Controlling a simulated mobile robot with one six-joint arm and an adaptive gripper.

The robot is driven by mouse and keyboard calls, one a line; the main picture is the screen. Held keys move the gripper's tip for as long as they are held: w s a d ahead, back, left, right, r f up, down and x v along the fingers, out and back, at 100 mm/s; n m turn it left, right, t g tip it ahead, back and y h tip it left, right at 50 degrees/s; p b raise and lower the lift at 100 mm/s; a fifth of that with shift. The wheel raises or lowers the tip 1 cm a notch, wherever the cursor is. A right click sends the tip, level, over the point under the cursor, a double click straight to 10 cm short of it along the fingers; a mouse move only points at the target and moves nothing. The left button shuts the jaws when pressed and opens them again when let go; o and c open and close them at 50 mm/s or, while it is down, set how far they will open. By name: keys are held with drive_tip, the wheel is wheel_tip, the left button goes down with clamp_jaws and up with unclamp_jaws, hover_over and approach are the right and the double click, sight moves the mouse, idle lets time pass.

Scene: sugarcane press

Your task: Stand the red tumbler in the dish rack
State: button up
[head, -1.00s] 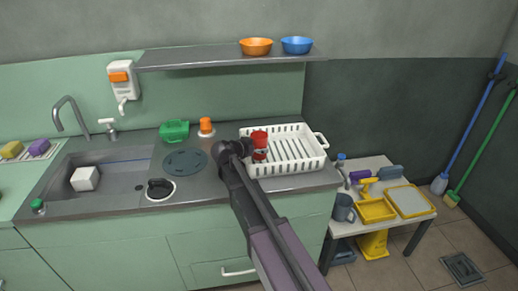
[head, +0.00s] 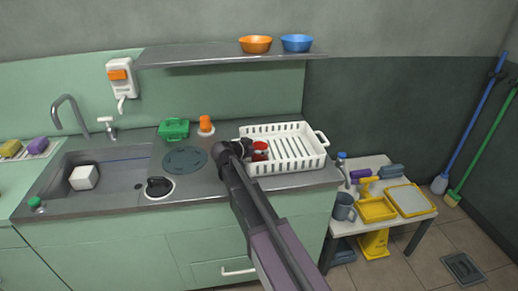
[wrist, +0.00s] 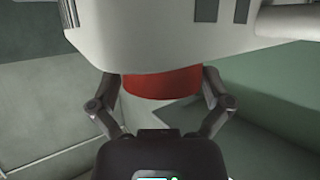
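The red tumbler (head: 260,147) is inside the near left corner of the white dish rack (head: 318,158), low behind its wall and seemingly upright. Whether its base touches the rack floor is hidden. My gripper (head: 247,147) reaches over the rack's left end, with its fingers around the tumbler. In the wrist view, a red band of the tumbler (wrist: 162,82) shows between the two fingers, which press close on both sides. The rack's white wall (wrist: 160,40) hides the rest of the tumbler and the fingertips.
Left of the rack are an orange cup (head: 205,123), a green container (head: 174,129), a dark round mat (head: 185,160) and a black item on a white disc (head: 159,188). A shelf (head: 210,55) with two bowls hangs above. A side table (head: 345,222) stands right.

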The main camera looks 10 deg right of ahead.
drive_tip(key=shift+r, duration=0.15)
drive_tip(key=shift+r+p, duration=0.6)
drive_tip(key=shift+p, duration=0.15)
drive_tip(key=p+v, duration=0.4)
drive_tip(key=v, duration=0.8)
drive_tip(key=shift+f, duration=0.1)
